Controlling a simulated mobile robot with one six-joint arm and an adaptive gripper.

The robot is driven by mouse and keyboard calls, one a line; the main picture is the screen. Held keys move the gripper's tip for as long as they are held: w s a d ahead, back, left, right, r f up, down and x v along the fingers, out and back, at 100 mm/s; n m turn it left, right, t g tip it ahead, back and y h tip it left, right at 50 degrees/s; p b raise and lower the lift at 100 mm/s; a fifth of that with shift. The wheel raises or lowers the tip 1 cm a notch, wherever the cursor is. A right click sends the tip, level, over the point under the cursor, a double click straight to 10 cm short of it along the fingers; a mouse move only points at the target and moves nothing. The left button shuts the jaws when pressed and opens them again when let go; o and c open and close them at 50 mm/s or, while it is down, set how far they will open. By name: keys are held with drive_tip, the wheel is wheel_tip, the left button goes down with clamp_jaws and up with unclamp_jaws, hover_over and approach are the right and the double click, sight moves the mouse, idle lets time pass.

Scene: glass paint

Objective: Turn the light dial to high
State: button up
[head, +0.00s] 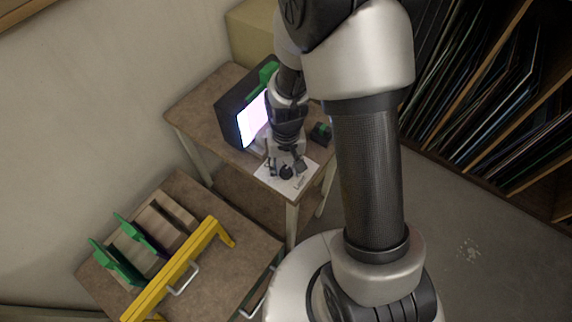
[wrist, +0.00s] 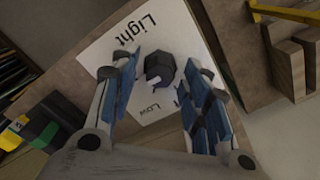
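The light dial (wrist: 159,68) is a small dark faceted knob on a white label sheet (wrist: 95,53) printed "Light" and "Low"; other print on the sheet is partly covered by a finger. In the wrist view the dial sits between the two blue-padded fingers of my gripper (wrist: 162,80), with a gap on each side. My gripper is open. In the head view my gripper (head: 285,164) is low over the sheet (head: 297,183) at the table's front corner, and the dial (head: 286,172) shows as a dark spot near the fingers.
A dark box with a bright lit panel (head: 252,119) stands on the small table (head: 197,98) close left of my arm. A dark and green object (head: 320,132) lies to the right. A lower table with a yellow bar (head: 172,272) and green-handled racks (head: 115,262) is at front left.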

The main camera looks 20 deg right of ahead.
sight(286, 169)
drive_tip(key=shift+r, duration=0.1)
wheel_tip(286, 169, up, 12)
idle(0.6)
idle(0.4)
